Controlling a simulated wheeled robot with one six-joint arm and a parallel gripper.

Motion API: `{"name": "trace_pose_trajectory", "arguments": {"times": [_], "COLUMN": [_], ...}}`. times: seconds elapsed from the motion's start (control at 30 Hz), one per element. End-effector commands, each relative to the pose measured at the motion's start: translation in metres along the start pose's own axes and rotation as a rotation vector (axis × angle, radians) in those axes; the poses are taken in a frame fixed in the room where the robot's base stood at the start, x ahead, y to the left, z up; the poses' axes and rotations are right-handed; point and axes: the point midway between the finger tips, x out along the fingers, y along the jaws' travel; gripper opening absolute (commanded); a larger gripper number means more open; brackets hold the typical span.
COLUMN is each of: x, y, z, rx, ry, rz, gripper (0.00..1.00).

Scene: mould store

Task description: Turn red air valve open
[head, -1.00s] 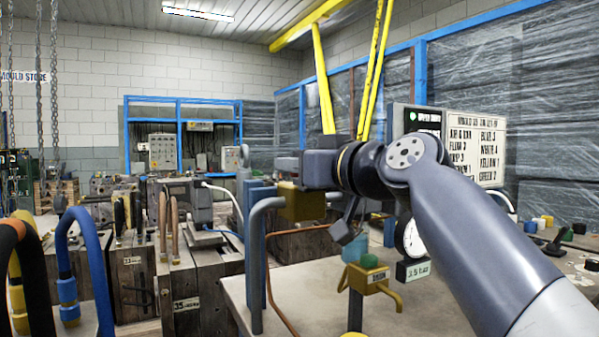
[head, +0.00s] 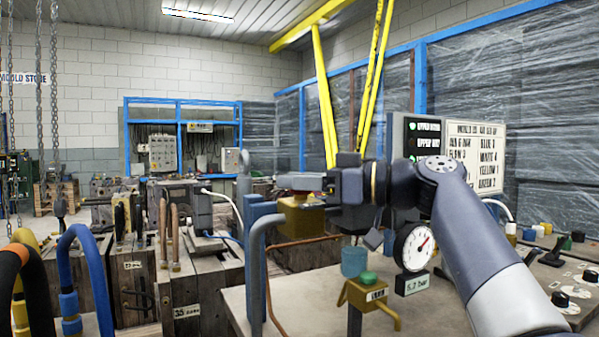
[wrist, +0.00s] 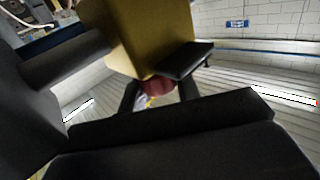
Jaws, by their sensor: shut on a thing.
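The red air valve's handle (head: 303,181) shows as a dull red piece above a brass-coloured valve body (head: 301,217) at the middle of the head view. My gripper (head: 312,184) reaches in from the right and is shut on the red handle. In the wrist view the red handle (wrist: 157,86) sits between my dark fingers (wrist: 160,92), with the brass body (wrist: 150,38) close beside it. The fingers hide part of the handle. A round gauge (head: 412,246) to the right has a red needle pointing up and right, with a bar readout below it.
A copper pipe runs near the bench. The bench top (head: 440,307) is mostly clear near the front.

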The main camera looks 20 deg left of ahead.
Motion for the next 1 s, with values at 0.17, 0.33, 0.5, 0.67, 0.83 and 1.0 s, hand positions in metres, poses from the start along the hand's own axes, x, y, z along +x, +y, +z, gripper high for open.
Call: {"name": "trace_pose_trajectory", "arguments": {"times": [0.17, 0.33, 0.5, 0.67, 0.83, 1.0], "x": [-0.0012, -0.0013, -0.0013, -0.0012, -0.0008, -0.0007], "y": [0.0002, -0.0001, -0.0002, -0.0003, -0.0003, -0.0003], "z": [-0.0016, -0.0016, -0.0019, -0.0019, -0.0015, -0.0011], "rx": [-0.003, -0.004, -0.004, -0.004, -0.003, -0.002], "ry": [0.003, 0.004, 0.005, 0.005, 0.004, 0.003], "rz": [-0.021, -0.025, -0.024, -0.024, -0.025, -0.025], "gripper": [0.08, 0.08, 0.08, 0.40, 0.51, 0.51]}}
